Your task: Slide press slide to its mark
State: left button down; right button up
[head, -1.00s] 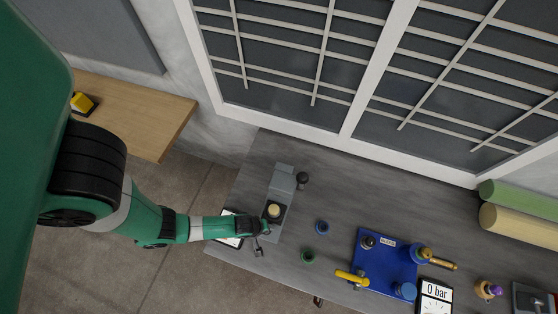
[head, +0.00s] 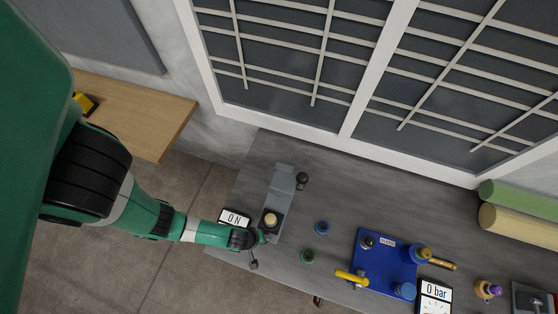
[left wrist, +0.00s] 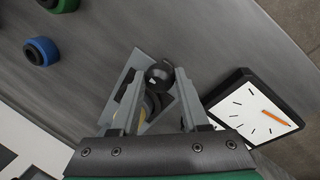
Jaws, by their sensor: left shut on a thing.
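The press slide is the dark carriage with a pale yellow round pad (head: 270,220) on the grey press (head: 283,180) at the left of the bench. My left gripper (head: 262,237) is at the front end of the slide, low beside the pad. In the left wrist view the two fingers (left wrist: 155,66) stand on either side of a black round knob (left wrist: 158,74), and the gripper is shut on it. Part of the pad and the grey body show behind the knob. I cannot make out the mark. My right gripper is not in view.
A "0 N" gauge (head: 235,217) stands left of the slide. A black knob (head: 302,178) is right of the press. A blue ring (head: 322,228) and a green ring (head: 307,256) lie to the right, then a blue plate (head: 372,277) with fittings. The bench behind the rings is clear.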

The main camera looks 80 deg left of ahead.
pick_arm(q)
jog(key=shift+s+d, duration=0.35)
jog(key=shift+d, duration=0.25)
jog(key=shift+s+d, duration=0.35)
jog(key=shift+d, duration=0.2)
jog(key=shift+c, duration=1.6)
grip_release()
jog(key=p+v, duration=0.7)
jog(key=v, duration=0.4)
jog(key=shift+r+p, duration=0.3)
jog(key=shift+p, duration=0.1)
jog(key=shift+s, duration=0.1)
